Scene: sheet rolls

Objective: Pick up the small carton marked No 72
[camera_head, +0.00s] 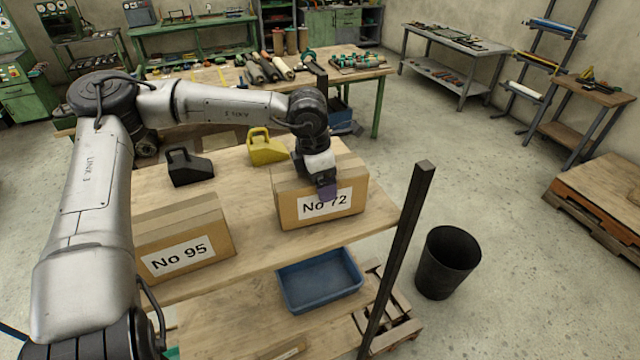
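The small brown carton marked No 72 (290,212) sits upright on the wooden table, near its right end. Its white label faces me and is partly covered by my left gripper. My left gripper (326,190) points down at the carton's front upper edge, over the top of the label. I cannot tell whether its fingers touch the carton or whether they are open or shut. My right gripper is not in view.
A second carton, marked No 95 (215,240), stands to the left, partly behind my arm. A black handled block (190,170) and a yellow one (267,148) stand behind. A dark post (396,262) rises at the front right. A blue tray (318,282) lies below.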

